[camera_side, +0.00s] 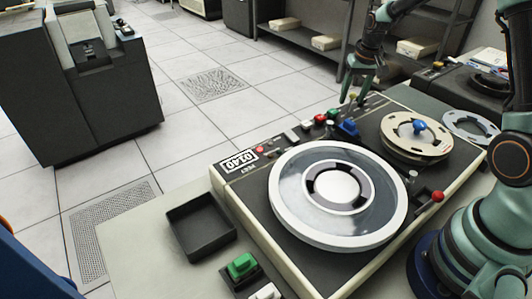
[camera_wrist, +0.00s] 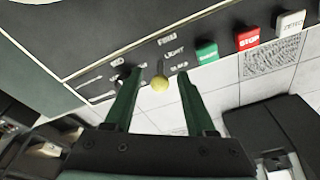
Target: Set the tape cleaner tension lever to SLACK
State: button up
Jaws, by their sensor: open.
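The tension lever's round yellow knob (camera_wrist: 160,84) shows in the wrist view, on a short stalk rising from the dark panel. Its labels are small and upside-down or tilted; LIGHT (camera_wrist: 174,50) reads clearly, with one label above and one below it. I cannot tell which label the lever points at. My gripper (camera_wrist: 159,71) is open, one finger on each side of the knob, with gaps visible on both sides. In the side view my gripper (camera_side: 353,92) is over the far edge of the tape cleaner (camera_side: 238,202), and the knob there is small and partly lost among the fingers.
Green, red STOP (camera_wrist: 248,39) and white ZERO buttons sit right of the lever in the wrist view. In the side view, a blue part (camera_side: 347,127), a large clear-topped reel (camera_side: 285,205) and a smaller reel (camera_side: 395,142) stand on the deck. A black tray (camera_side: 201,226) lies at left.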

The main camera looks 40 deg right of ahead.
aim_at(352, 93)
notch_tip(352, 93, up, 12)
jog(key=s, duration=0.2)
jog(key=shift+a+f, duration=0.2)
jog(key=shift+a, duration=0.2)
jog(key=shift+w, duration=0.1)
jog(key=shift+g+y, duration=0.4)
jog(key=shift+g, duration=0.5)
jog(key=f, duration=0.4)
jog(key=w+f, duration=0.1)
jog(key=f, duration=0.3)
jog(key=w+f, duration=0.1)
jog(key=f, duration=0.3)
jog(key=shift+d, duration=0.4)
